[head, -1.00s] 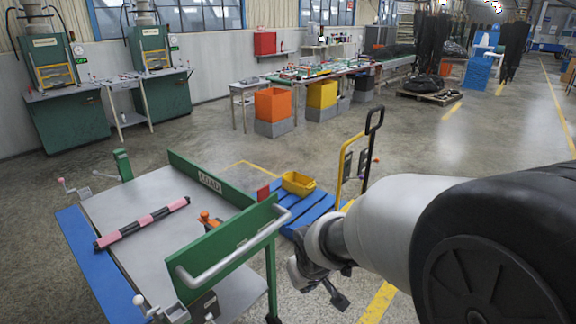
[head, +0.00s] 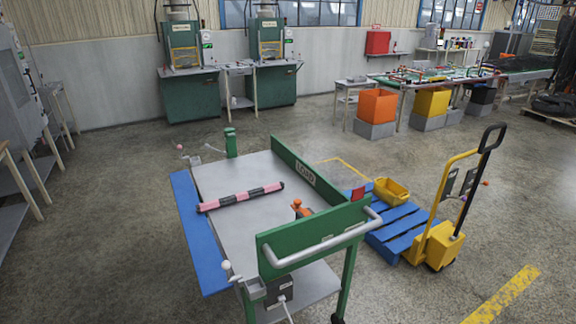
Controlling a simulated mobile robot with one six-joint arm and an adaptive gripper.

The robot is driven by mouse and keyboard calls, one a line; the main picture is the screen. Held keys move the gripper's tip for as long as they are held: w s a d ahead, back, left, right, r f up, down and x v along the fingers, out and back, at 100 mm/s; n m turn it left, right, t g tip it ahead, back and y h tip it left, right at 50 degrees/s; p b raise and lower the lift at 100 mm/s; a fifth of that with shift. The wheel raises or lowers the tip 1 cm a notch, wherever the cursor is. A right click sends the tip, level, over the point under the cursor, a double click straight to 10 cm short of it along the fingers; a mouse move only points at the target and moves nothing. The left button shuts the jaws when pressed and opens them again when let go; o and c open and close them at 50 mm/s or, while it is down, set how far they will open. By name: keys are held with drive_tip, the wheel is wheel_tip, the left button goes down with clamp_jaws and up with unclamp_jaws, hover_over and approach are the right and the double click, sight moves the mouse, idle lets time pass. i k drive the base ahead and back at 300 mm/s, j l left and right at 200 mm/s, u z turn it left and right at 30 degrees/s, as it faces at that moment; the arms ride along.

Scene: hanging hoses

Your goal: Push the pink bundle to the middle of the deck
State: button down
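The pink bundle (head: 240,196) is a thin rod shape with pink and black bands. It lies flat and slanted on the grey deck (head: 262,226) of a green-framed cart, in the deck's left and far part. Its left end is close to the blue strip (head: 198,232) along the deck's left side, and its right end points toward the green LOAD panel (head: 310,180). My gripper is out of the head view now, so its state and its distance from the bundle are hidden.
An orange item (head: 300,208) sits on the deck's right side. A green end panel with a grey handle (head: 322,250) closes the near side. A blue pallet (head: 400,228) with a yellow bin (head: 391,191) and a yellow pallet truck (head: 438,242) stand to the right. Open floor lies left of the cart.

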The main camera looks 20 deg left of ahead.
sight(214, 204)
drive_tip(key=u, duration=1.2)
drive_tip(key=i+j+u, duration=0.3)
drive_tip(key=u, duration=0.15)
drive_tip(key=i+j+u, duration=0.55)
drive_tip(key=i, duration=0.25)
drive_tip(key=i+j+u, duration=0.15)
drive_tip(key=i+j, duration=0.15)
drive_tip(key=i+j+u, duration=0.15)
drive_tip(key=i, duration=0.35)
drive_tip(key=i+l+z, duration=0.1)
drive_tip(key=z, duration=0.35)
drive_tip(key=i+z, duration=0.25)
drive_tip(key=z, duration=0.15)
drive_tip(key=i+z, duration=0.15)
drive_tip(key=z, duration=0.3)
drive_tip(key=i+z, duration=0.2)
drive_tip(key=z, duration=0.25)
drive_tip(key=i+j+z, duration=0.15)
drive_tip(key=z, duration=0.25)
drive_tip(key=i+z, duration=0.5)
drive_tip(key=z, duration=0.2)
drive_tip(key=i+j+z, duration=0.15)
drive_tip(key=z, duration=0.2)
drive_tip(key=i, duration=0.1)
